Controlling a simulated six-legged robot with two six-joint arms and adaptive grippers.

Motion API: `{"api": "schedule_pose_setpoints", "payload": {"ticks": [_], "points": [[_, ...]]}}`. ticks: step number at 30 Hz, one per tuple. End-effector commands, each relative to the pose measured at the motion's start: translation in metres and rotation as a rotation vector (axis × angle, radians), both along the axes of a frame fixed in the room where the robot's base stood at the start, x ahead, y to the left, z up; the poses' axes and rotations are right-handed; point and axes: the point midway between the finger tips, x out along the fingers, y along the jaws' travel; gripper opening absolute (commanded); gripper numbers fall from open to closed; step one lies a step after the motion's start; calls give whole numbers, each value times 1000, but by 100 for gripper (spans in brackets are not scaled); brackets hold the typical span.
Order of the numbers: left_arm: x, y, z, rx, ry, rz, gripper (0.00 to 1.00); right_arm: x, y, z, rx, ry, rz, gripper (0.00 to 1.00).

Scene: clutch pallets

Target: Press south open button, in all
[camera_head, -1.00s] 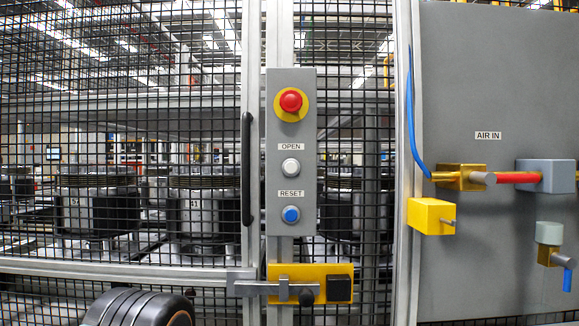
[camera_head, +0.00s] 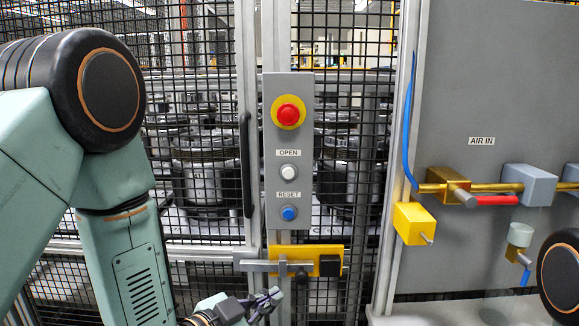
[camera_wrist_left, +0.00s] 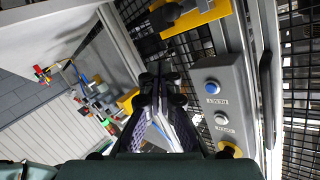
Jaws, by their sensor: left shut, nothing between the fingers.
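A grey control box (camera_head: 301,228) is on the post of a mesh gate. It carries a red stop button on a yellow ring (camera_head: 288,114), a white button (camera_head: 289,172) under an OPEN label (camera_head: 288,153), and a blue button (camera_head: 289,213) under a RESET label. My left gripper (camera_head: 272,297) is shut and empty, below the box and the yellow latch. In the left wrist view its fingers (camera_wrist_left: 160,88) point toward the fence, and the white button (camera_wrist_left: 221,118) and blue button (camera_wrist_left: 212,87) show to the right of them. My right gripper is out of view.
A yellow latch (camera_head: 296,252) with a grey bar is just above my left gripper. A black handle (camera_head: 246,165) runs up the gate. A grey AIR IN panel (camera_head: 455,90) with pipes and a yellow block (camera_head: 410,224) stands at the right. Machines are behind the mesh.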

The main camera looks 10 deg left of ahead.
Motion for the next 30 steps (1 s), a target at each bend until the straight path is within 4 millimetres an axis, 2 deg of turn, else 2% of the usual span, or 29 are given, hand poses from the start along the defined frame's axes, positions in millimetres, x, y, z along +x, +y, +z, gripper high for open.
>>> {"api": "schedule_pose_setpoints", "payload": {"ticks": [1,3,6,10,15,25,30], "points": [[6,-4,41,4,-73,-24,0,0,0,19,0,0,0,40],[11,-10,79,9,-165,-55,0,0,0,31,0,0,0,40],[14,-16,127,15,-278,-91,0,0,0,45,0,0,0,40],[15,-22,168,21,-382,-123,0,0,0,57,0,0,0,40],[14,-25,188,25,-439,-141,0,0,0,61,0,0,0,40],[14,-25,187,25,-441,-141,0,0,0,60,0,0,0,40],[23,-23,187,24,-440,-141,0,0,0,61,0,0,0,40]]}}
